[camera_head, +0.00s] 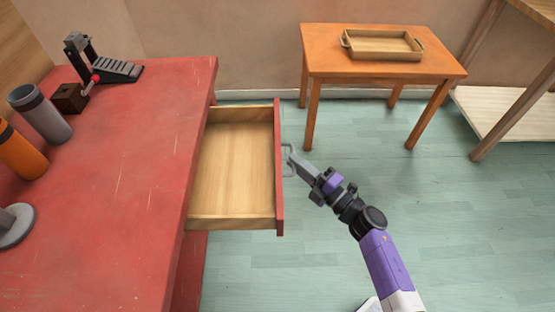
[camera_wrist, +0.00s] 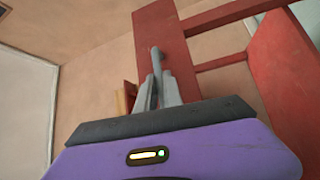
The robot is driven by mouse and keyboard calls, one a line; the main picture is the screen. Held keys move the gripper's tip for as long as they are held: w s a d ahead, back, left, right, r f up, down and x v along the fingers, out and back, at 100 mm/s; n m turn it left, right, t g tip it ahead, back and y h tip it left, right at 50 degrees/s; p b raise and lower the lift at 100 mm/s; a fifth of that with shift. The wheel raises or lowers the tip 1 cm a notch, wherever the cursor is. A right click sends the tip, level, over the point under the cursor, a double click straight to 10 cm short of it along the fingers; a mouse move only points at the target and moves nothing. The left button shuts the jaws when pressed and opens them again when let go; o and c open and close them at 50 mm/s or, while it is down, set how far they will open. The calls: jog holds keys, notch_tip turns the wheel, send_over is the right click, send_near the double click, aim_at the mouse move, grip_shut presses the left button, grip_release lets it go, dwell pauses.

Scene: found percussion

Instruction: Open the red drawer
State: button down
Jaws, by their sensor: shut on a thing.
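The red drawer (camera_head: 279,190) stands pulled out from the red table (camera_head: 130,170) in the head view. Its wooden inside (camera_head: 235,165) is bare. A grey handle (camera_head: 289,148) sits on its red front. My gripper (camera_head: 293,160) is at this handle, to the right of the drawer front, and is shut on it. In the wrist view, the fingers of my gripper (camera_wrist: 158,92) close around the grey handle (camera_wrist: 156,58) in front of the red drawer front (camera_wrist: 172,38). The exact contact is small and partly hidden by the fingers.
On the red table are a black pedal device (camera_head: 100,62), a dark wooden block (camera_head: 70,97), a grey cup (camera_head: 40,113) and an orange cup (camera_head: 18,152). An orange table (camera_head: 335,65) with a wooden tray (camera_head: 383,45) stands at the back. The floor right of the drawer is free.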

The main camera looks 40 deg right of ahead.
jog(key=shift+s+d, duration=0.4)
jog(key=shift+d, duration=0.1)
jog(key=c, duration=1.5)
grip_release()
jog(key=shift+s+d+f, duration=0.2)
jog(key=shift+s, duration=1.05)
jog(key=shift+s+d+f, duration=0.15)
jog(key=shift+s, duration=1.15)
jog(key=shift+s+d+f, duration=0.2)
jog(key=shift+s, duration=1.05)
